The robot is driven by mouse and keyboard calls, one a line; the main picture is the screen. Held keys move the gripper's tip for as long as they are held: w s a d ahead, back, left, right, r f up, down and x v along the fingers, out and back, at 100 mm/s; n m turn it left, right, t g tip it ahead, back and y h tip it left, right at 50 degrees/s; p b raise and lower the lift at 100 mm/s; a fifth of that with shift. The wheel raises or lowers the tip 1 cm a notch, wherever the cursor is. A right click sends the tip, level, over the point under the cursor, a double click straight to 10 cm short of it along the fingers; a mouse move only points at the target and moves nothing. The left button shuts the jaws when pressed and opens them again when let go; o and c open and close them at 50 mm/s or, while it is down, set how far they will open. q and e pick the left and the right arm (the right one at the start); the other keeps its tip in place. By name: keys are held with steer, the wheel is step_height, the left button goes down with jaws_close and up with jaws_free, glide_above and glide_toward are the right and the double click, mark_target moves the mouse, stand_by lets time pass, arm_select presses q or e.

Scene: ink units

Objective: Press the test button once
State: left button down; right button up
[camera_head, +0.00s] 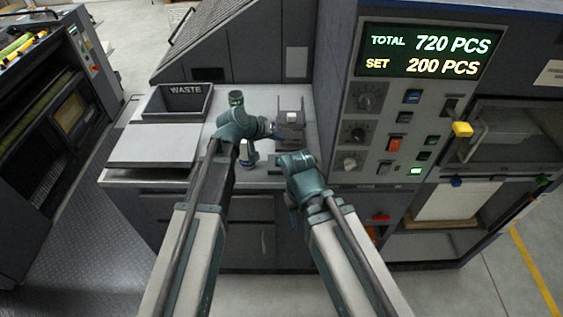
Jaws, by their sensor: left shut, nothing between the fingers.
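The grey control panel (378,130) at the right carries several buttons and knobs. A blue button (412,96), an orange button (394,145) and a lit green button (415,171) stand out. The small labels are unreadable, so I cannot tell which button is the test button. My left gripper (288,133) is shut and empty over the counter, in front of a small grey stand with a white piece (292,117), and left of the panel, apart from it. My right gripper (293,218) hangs at the counter's front edge; its fingers are mostly hidden behind its own wrist.
A display (428,52) reads total 720 and set 200. A black waste tray (176,102) stands at the counter's back left, with a grey plate (153,146) before it. A small container (249,155) stands beside my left arm. A yellow-ended handle (462,129) sticks out at the right.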

mark_target(280, 162)
arm_select(q)
steer(key=shift+f+b, duration=3.7)
steer(key=shift+f, duration=0.25)
steer(key=shift+f, duration=0.1)
steer(key=shift+f+b, duration=0.3)
steer(key=shift+b, duration=0.1)
steer(key=shift+f+b, duration=0.45)
steer(key=shift+f, duration=0.05)
steer(key=shift+r, duration=0.1)
steer(key=shift+r+p, duration=0.85)
steer(key=shift+p, duration=0.05)
step_height(280, 162, up, 5)
steer(key=p, duration=0.5)
